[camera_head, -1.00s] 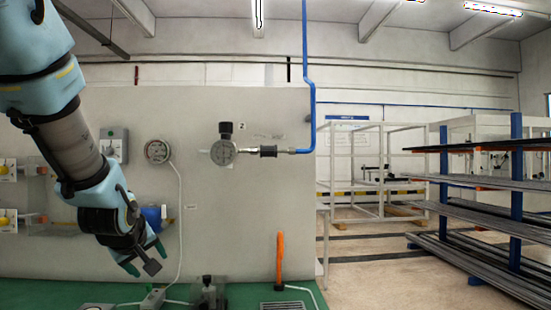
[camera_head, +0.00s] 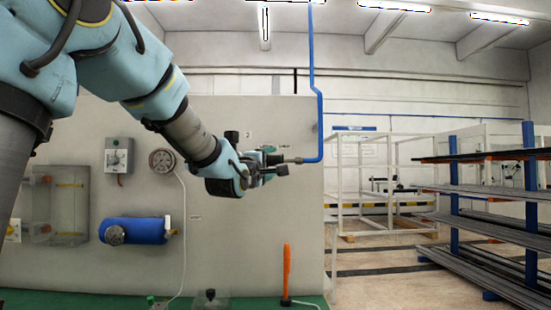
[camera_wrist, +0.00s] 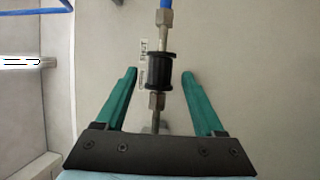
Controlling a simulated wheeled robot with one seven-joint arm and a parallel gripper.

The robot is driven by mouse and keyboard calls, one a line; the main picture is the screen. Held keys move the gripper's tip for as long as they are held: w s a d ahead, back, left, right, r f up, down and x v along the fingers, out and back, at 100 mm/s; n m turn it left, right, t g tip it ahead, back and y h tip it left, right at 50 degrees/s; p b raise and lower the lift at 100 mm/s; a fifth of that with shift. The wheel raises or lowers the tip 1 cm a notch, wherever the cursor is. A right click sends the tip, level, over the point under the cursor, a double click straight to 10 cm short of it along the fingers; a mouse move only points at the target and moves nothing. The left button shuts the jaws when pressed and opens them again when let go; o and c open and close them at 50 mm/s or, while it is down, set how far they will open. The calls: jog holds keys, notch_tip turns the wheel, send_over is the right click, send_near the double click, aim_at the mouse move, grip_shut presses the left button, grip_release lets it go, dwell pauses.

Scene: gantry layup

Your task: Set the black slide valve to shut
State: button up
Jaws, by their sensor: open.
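The black slide valve (camera_wrist: 160,72) is a black, flanged sleeve on a thin metal pipe with brass-coloured hex fittings at both ends. In the wrist view it sits between the green fingers of my gripper (camera_wrist: 159,75), with a gap on each side. My gripper is open and holds nothing. In the head view my gripper (camera_head: 270,168) is at the valve on the grey panel, beside the end of the blue pipe (camera_head: 319,120). There my wrist and fingers largely hide the valve. I cannot tell the sleeve's setting.
A black knob (camera_head: 231,136) shows above my wrist; the gauge below it is hidden. A round gauge (camera_head: 162,160), a switch box (camera_head: 118,156) and a blue cylinder (camera_head: 140,230) are on the panel at left. An orange handle (camera_head: 286,268) stands on the green bench.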

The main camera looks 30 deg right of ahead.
aim_at(273, 162)
jog(key=shift+p+x, duration=0.5)
jog(key=shift+x, duration=1.65)
jog(key=shift+c, duration=0.2)
jog(key=shift+a, duration=0.1)
grip_shut()
